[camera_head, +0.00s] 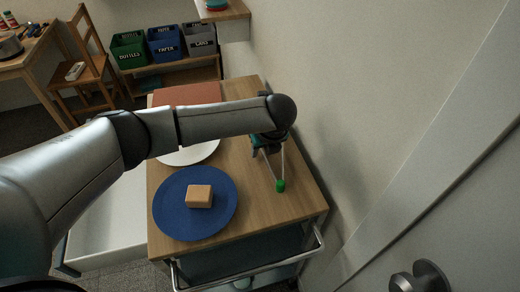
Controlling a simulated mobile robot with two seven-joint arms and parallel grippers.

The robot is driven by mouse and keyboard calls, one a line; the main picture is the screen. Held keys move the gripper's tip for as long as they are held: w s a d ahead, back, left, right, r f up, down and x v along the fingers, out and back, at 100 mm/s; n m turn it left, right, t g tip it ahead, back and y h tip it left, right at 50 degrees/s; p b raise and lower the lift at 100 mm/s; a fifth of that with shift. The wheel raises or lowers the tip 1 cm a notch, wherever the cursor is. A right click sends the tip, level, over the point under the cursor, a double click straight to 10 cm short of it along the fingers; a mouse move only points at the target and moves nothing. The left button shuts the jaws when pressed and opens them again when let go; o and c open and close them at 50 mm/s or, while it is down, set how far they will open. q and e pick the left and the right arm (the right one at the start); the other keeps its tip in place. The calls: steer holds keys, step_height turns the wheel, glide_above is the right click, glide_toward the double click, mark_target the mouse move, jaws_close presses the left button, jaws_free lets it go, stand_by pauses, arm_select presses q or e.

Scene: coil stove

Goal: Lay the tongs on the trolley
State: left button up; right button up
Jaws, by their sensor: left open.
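The tongs (282,169) show as thin pale arms with a green end (280,185), at the right side of the trolley's (262,203) wooden top. The green end points towards the near edge; I cannot tell whether the tongs touch the wood all along. My left gripper (266,150) is open, right at the other end of the tongs. My wrist hides that end and most of the fingers. My right gripper is not in view.
A blue plate (170,206) with a tan block (199,196) stands on the trolley, left of the tongs. A white plate (200,153) and a reddish board (188,94) lie behind, partly under my arm. A wall runs close along the right. A metal rail (250,272) fronts the trolley.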

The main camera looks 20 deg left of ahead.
arm_select(q)
steer(key=shift+c, duration=0.3)
jaws_close()
steer(key=shift+r, duration=0.1)
stand_by(1.0)
